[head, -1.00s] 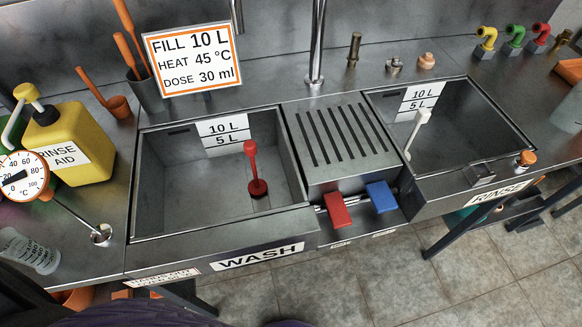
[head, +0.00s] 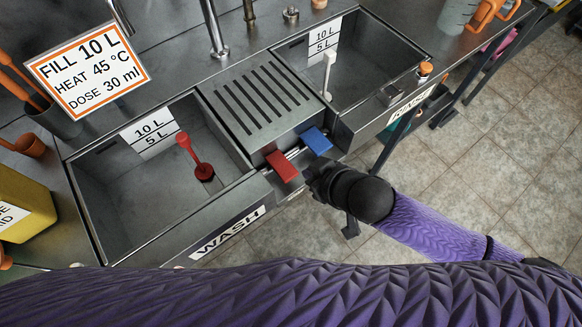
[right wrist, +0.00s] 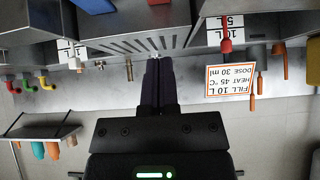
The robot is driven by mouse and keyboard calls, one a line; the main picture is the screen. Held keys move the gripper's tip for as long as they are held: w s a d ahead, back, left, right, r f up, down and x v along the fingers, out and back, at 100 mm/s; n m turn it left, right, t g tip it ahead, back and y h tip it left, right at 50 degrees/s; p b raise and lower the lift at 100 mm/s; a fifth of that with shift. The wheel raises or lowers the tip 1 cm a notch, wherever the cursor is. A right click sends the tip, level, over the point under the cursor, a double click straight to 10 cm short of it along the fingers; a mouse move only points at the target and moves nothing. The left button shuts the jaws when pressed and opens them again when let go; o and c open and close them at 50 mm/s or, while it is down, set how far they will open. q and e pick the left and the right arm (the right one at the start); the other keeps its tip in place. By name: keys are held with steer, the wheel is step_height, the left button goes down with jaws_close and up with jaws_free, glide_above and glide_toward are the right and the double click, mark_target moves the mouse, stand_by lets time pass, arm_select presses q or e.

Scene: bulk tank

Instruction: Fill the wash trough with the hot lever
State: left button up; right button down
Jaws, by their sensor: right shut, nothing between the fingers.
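The wash trough (head: 100,205) is an open steel basin at the left of the head view, with 5 L and 10 L marks on its back wall. I see no water in it. A red stopper with an upright handle (head: 196,160) stands on its floor. The red lever (head: 282,166) sits on the panel between the troughs, with the blue lever (head: 316,140) to its right. My right gripper (head: 312,172) is just in front of and below the levers, seemingly apart from them. In the right wrist view its fingers (right wrist: 158,66) are shut and empty. My left gripper is out of view.
A slotted drainer (head: 258,95) and a tap (head: 216,38) stand behind the levers. The rinse trough (head: 375,55) is to the right. A sign (head: 88,70) reads fill 10 L, heat 45 °C, dose 30 ml. The floor in front is clear.

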steer(key=b, duration=0.5)
glide_above(284, 169)
steer(key=s+d, duration=0.2)
steer(key=f, duration=0.7)
steer(key=shift+a+f, duration=0.25)
steer(key=shift+f, duration=0.05)
step_height(284, 169, down, 3)
steer(key=shift+r+b, duration=0.2)
steer(key=shift+b, duration=0.35)
steer(key=shift+f, duration=0.5)
